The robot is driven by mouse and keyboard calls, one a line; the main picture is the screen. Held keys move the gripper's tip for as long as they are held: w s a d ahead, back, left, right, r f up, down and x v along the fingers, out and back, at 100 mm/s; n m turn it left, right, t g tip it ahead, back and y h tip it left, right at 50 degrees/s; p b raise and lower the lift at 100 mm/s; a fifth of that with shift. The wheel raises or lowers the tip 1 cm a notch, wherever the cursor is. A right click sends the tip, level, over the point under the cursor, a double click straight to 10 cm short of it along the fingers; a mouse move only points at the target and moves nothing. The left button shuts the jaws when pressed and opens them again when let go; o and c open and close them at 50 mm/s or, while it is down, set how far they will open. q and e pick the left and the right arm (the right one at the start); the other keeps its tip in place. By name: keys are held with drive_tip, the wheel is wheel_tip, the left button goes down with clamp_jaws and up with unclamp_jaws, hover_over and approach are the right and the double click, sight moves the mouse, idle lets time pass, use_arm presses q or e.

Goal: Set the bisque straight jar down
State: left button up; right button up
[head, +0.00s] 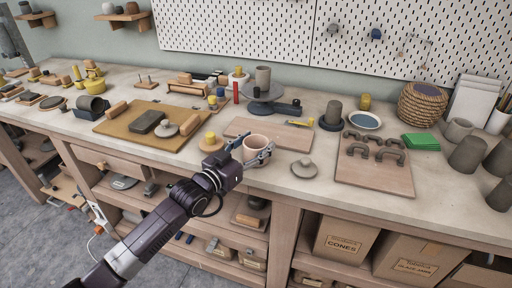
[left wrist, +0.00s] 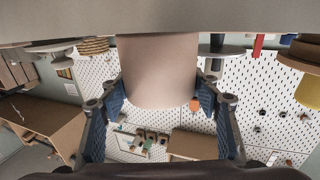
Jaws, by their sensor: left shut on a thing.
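The bisque straight jar (head: 257,147) is a pale pinkish, open-topped cylinder near the front edge of the worktop. My left gripper (head: 250,152) is shut on it, with a finger on each side. In the left wrist view, the jar (left wrist: 160,68) stands between the blue-padded fingers of the left gripper (left wrist: 161,97), and its far end meets the worktop edge in the picture. I cannot tell whether its base touches the surface. My right gripper is not in view.
A wooden board (head: 285,136) lies just behind the jar. A grey knobbed lid (head: 304,168) lies to its right, and a yellow-topped tool (head: 210,142) stands to its left. Further right is a board with dark handles (head: 374,176). A narrow bare strip runs along the front edge.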

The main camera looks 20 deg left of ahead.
use_arm(q)
wheel_tip(320, 180, up, 19)
drive_tip(key=s+d+f+y, duration=0.1)
drive_tip(key=s+d+f, duration=0.4)
drive_tip(key=s+f, duration=0.45)
drive_tip(key=s+a+f+n+y, duration=0.1)
drive_tip(key=s+f, duration=0.2)
drive_tip(key=s, duration=0.4)
drive_tip(key=s+a+f+n+y, duration=0.1)
drive_tip(key=s+f+y, duration=0.1)
drive_tip(key=s+f, duration=0.2)
drive_tip(key=s+a+f+n+t+y, duration=0.1)
drive_tip(key=s+f, duration=0.3)
drive_tip(key=s, duration=0.6)
drive_tip(key=shift+s+a+n+y, duration=0.35)
drive_tip(key=shift+a+n+y, duration=0.15)
drive_tip(key=shift+a+y, duration=0.1)
drive_tip(key=shift+w, duration=0.1)
